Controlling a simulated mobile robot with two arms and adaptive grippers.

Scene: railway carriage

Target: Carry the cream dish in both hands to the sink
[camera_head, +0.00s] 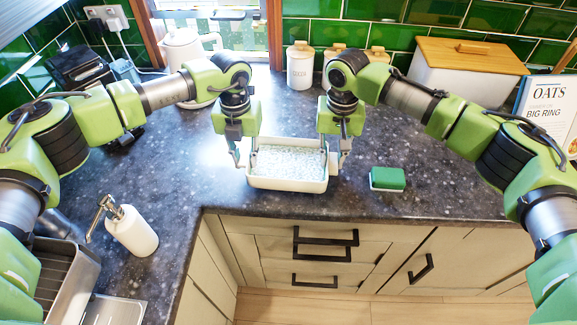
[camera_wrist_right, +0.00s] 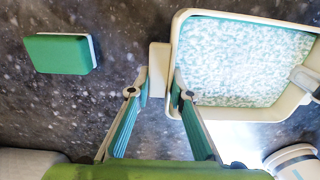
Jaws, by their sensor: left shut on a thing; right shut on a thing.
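The cream dish (camera_head: 287,184) is rectangular, with a pale blue-and-white speckled inside. It is level near the worktop's front edge; I cannot tell whether it touches the worktop. My left gripper (camera_head: 243,158) is shut on its left end. My right gripper (camera_head: 337,157) is shut on its right end. In the right wrist view, the right fingers (camera_wrist_right: 159,90) straddle the end handle of the dish (camera_wrist_right: 182,45). The metal sink (camera_head: 113,312) is at the lower left, only partly in view, beside a ribbed metal rack (camera_head: 62,275).
A white soap dispenser (camera_head: 131,232) stands on the worktop between dish and sink. A green sponge (camera_head: 387,178) lies right of the dish. A white kettle (camera_head: 183,50), a canister (camera_head: 300,66), a bread bin (camera_head: 464,75) and an oats box (camera_head: 548,105) stand behind.

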